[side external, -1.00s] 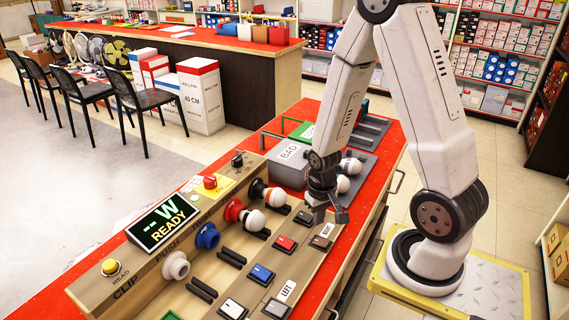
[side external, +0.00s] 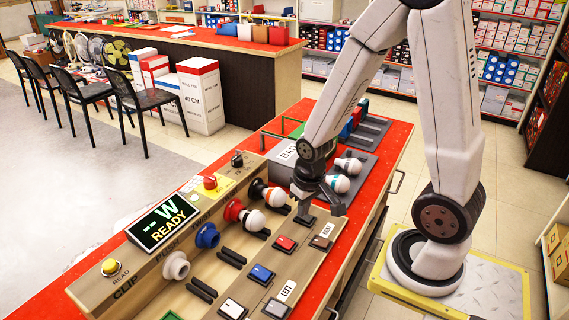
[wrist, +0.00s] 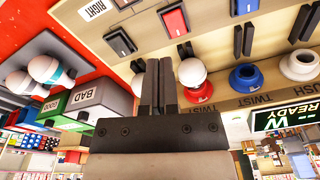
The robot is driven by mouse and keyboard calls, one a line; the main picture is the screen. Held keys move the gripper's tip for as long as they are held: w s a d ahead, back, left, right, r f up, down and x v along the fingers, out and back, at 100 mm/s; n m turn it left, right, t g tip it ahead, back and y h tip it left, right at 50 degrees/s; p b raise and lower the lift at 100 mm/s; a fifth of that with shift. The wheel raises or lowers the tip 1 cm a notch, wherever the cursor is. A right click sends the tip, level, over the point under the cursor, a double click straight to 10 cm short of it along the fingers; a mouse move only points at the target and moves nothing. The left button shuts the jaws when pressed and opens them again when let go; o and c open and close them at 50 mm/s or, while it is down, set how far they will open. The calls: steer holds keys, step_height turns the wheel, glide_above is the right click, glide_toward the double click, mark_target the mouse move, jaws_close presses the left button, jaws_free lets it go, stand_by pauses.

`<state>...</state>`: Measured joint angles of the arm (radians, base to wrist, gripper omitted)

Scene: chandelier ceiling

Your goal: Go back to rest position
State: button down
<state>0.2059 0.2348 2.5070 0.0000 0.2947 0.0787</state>
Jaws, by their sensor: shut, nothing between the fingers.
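My gripper (side external: 318,212) hangs low over the far end of the wooden control panel (side external: 262,215), near a black switch. In the wrist view my gripper (wrist: 158,85) shows two dark fingers close together, shut with nothing between them.
Two bulbs (side external: 349,165) lie on a grey tray beyond my gripper. A grey BAD box (side external: 287,164) stands close behind it. A screen (side external: 163,220) reads READY. Sockets and coloured switches line the panel.

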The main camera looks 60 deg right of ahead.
steer(key=a+r+n+t, duration=0.1)
steer(key=a+r+n, duration=0.2)
steer(key=a+r, duration=0.2)
steer(key=shift+w+a+r, duration=0.2)
steer(key=shift+w+a, duration=0.15)
